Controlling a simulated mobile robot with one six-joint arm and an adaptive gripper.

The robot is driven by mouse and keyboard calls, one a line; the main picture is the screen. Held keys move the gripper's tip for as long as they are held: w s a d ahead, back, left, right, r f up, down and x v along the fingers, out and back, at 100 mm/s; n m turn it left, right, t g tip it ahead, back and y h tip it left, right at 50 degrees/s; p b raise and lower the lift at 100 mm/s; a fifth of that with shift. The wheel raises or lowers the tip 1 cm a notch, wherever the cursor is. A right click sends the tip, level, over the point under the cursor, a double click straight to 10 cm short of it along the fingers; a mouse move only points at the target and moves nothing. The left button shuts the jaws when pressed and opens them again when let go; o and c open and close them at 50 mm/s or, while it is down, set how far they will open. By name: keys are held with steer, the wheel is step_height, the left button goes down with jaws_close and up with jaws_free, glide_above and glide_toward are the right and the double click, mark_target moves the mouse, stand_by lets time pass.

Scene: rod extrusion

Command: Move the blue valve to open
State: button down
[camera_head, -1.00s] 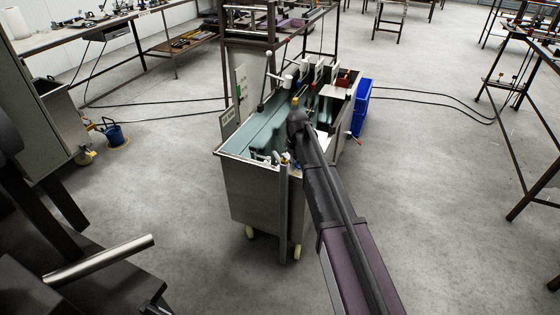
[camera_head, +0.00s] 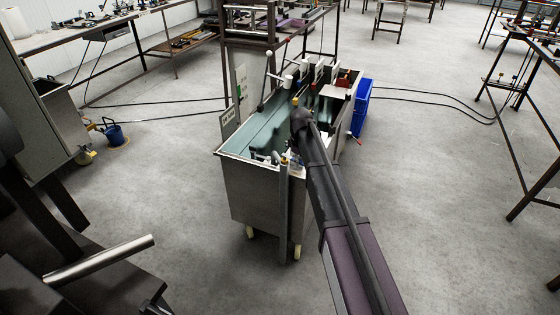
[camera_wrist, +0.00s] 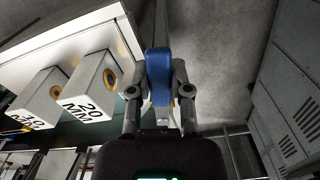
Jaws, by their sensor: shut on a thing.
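The blue valve (camera_wrist: 158,75) shows in the wrist view as a long blue handle, upright in the picture. My gripper (camera_wrist: 158,92) has one finger on each side of the handle and is shut on it. In the head view, my arm reaches to the near end of the metal trough (camera_head: 262,195). My gripper and the valve are too small and too covered there to make out clearly.
Two white blocks marked 10 MM (camera_wrist: 38,100) and 20 MM (camera_wrist: 92,88) stand left of my gripper in the wrist view. A blue crate (camera_head: 362,105) stands right of the trough. A blue bucket (camera_head: 114,134) is on the floor at left.

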steer(key=shift+w+d+n, duration=0.1)
steer(key=shift+w+n, duration=0.1)
steer(key=shift+n, duration=0.1)
steer(key=shift+w, duration=0.15)
steer(key=shift+w+d+n, duration=0.2)
steer(key=shift+w+n, duration=0.05)
steer(key=shift+n, duration=0.45)
steer(key=shift+c, duration=2.4)
jaws_free()
steer(key=shift+s, duration=0.1)
